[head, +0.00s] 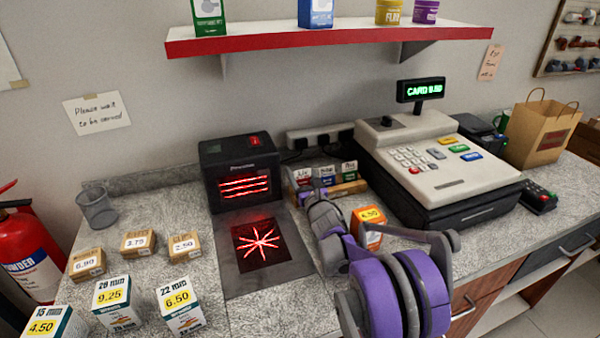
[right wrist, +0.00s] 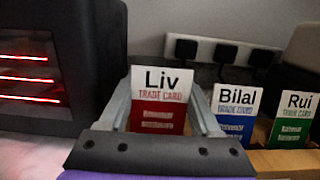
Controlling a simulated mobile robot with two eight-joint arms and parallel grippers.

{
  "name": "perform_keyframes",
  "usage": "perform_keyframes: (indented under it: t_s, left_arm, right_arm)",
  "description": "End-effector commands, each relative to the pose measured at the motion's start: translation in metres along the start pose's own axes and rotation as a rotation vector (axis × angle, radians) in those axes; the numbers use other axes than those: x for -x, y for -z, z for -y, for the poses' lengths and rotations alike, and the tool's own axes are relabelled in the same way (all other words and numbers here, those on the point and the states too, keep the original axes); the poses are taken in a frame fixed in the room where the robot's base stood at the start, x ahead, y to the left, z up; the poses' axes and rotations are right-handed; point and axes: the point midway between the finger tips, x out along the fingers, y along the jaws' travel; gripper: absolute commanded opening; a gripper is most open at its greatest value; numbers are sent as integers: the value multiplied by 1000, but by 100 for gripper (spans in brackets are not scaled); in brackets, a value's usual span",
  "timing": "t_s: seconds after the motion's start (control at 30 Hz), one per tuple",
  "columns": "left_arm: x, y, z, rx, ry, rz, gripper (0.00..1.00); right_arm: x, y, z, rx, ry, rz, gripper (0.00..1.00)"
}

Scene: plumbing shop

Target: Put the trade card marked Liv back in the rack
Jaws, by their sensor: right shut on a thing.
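The red and white Liv trade card (right wrist: 159,98) stands upright between the two grey fingers of my right gripper (right wrist: 162,118), which is shut on it. In the head view the Liv card (head: 303,174) shows at the left end of the card row, with my right gripper (head: 307,192) in front of it. The wooden rack (head: 350,187) holds the blue Bilal card (right wrist: 233,111) and the green Rui card (right wrist: 292,120) to the right. The Liv card's lower edge is hidden, so I cannot tell whether it sits in the rack. My left gripper is not in view.
A black scanner (head: 240,172) with red lights stands close on the left. The cash register (head: 437,170) is close on the right. An orange box (head: 368,228) marked 4.50 stands beside my right arm. A power strip (head: 318,137) lies behind.

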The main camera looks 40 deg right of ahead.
Motion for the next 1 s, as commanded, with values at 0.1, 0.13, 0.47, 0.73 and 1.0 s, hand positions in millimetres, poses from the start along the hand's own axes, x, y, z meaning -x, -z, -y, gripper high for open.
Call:
perform_keyframes:
  t_s: [0.1, 0.13, 0.47, 0.73, 1.0]
  left_arm:
    - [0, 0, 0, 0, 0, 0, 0]
    - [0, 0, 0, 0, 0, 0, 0]
    - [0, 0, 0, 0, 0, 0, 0]
    - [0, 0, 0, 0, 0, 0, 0]
    - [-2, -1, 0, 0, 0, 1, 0]
  right_arm:
    - [0, 0, 0, 0, 0, 0, 14]
    - [0, 0, 0, 0, 0, 0, 14]
    - [0, 0, 0, 0, 0, 0, 84]
    - [0, 0, 0, 0, 0, 0, 100]
    - [20, 0, 1, -1, 1, 0, 100]
